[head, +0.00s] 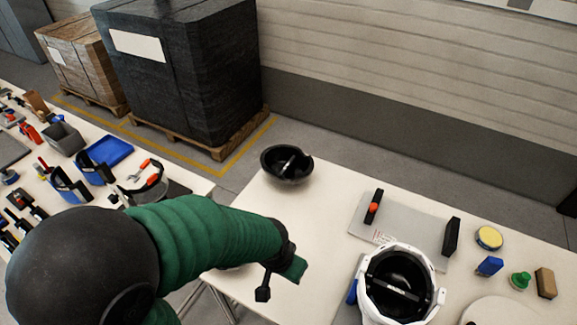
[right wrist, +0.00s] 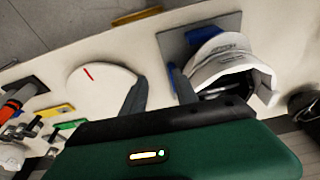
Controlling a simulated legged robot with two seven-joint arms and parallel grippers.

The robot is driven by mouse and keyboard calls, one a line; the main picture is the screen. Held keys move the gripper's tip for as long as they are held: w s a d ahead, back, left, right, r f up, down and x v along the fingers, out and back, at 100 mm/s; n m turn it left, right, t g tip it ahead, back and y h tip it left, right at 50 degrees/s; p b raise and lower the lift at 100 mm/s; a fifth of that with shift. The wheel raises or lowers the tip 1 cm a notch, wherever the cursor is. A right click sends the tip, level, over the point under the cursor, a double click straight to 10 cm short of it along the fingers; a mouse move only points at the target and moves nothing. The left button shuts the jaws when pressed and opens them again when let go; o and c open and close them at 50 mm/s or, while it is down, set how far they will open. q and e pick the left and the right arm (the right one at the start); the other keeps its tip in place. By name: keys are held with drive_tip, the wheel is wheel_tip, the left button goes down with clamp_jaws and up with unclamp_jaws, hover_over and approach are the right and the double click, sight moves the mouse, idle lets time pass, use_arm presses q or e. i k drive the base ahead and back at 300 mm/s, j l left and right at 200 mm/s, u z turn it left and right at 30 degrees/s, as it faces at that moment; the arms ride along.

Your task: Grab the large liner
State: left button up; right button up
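A black bowl-shaped shell (head: 287,164), which looks like a liner, rests open side up at the far left corner of the table. A white helmet shell (head: 400,285) with a black interior stands at the front; a white helmet shell (right wrist: 228,65) also shows in the right wrist view. My left gripper (head: 280,278) is above the table's left edge, nearer than the black bowl and apart from it. Its fingers are not clear. My right gripper (right wrist: 159,76) shows two dark fingers spread apart with nothing between them. It is not visible in the head view.
A grey plate (head: 402,225) with dark blocks lies behind the helmet. A yellow round tin (head: 489,237), blue block (head: 489,266) and green knob (head: 520,281) are at right. The table between the bowl and plate is clear. A tool-covered table (head: 185,180) stands left.

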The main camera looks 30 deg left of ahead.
sight(287, 169)
drive_tip(key=k+j+u, duration=0.15)
drive_tip(key=k+u, duration=0.3)
drive_tip(key=k, duration=0.2)
drive_tip(key=i+j+u, duration=0.3)
drive_tip(key=u, duration=0.15)
drive_tip(key=i+j+u, duration=0.1)
drive_tip(key=i+u, duration=0.8)
drive_tip(key=i+j, duration=0.05)
